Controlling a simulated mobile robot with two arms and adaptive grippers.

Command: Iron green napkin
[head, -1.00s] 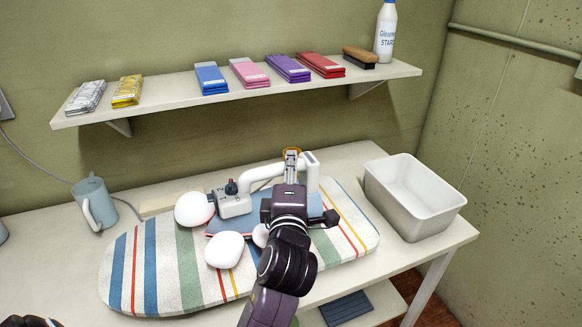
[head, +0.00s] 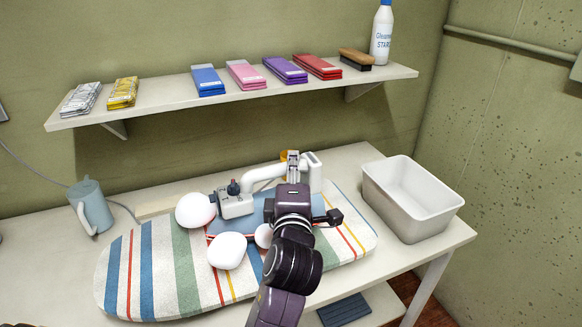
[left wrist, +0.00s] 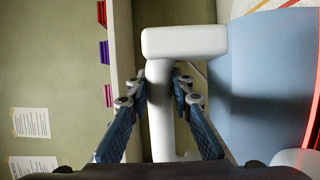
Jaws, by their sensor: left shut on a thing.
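A white handled tool (head: 262,175), seemingly the iron, has a grey box with a dark knob at its left end. My left gripper (head: 292,160) is shut on its white handle. In the left wrist view both fingers (left wrist: 160,88) close around the white bar (left wrist: 160,105). White rounded parts (head: 195,210) sit by its left and near sides. I see no separate green napkin. My arm hides part of the cloth.
A grey-white bin (head: 412,205) stands right of the pad. A blue-grey jug (head: 90,207) stands at the left. The wall shelf (head: 240,98) holds folded cloth stacks, a brush (head: 357,58) and a starch bottle (head: 382,35). An orange thing (head: 284,158) is partly hidden behind my gripper.

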